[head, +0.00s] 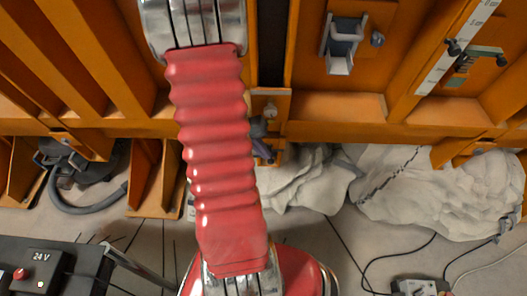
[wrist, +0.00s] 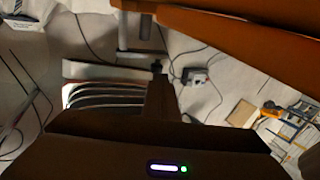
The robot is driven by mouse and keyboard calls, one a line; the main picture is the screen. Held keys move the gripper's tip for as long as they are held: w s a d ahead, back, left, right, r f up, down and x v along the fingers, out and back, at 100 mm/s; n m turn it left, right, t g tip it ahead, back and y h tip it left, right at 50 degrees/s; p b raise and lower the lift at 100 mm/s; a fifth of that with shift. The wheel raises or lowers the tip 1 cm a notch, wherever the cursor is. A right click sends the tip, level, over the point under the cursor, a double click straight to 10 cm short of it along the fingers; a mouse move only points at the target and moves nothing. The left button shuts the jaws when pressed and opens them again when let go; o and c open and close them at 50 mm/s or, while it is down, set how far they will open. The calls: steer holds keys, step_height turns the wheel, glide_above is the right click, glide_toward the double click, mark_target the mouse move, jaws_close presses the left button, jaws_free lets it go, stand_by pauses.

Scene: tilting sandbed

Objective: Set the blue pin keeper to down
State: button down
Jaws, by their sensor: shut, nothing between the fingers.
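A blue-grey block (head: 345,30) sits in a bright metal bracket (head: 337,66) on the orange frame, upper right of centre in the head view. A small blue-grey knob (head: 377,39) is just right of it. I cannot tell which of these is the blue pin keeper, or its setting. My gripper (wrist: 158,70) shows in the wrist view as a dark shape; its fingers are shut and empty. It is not seen in the head view, where my red arm covers the middle. No pin keeper is clear in the wrist view.
Orange frame beams (head: 330,132) cross the head view, with a scale plate (head: 447,55) at the right. Pale sacks (head: 440,190) lie below. A 24 V box (head: 40,271) stands lower left. In the wrist view, an orange beam (wrist: 250,45) runs close above; cables and a small box (wrist: 195,76) lie on the floor.

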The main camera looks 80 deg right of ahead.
steer(key=v, duration=1.3)
steer(key=shift+w+r, duration=0.2)
steer(key=shift+r, duration=0.05)
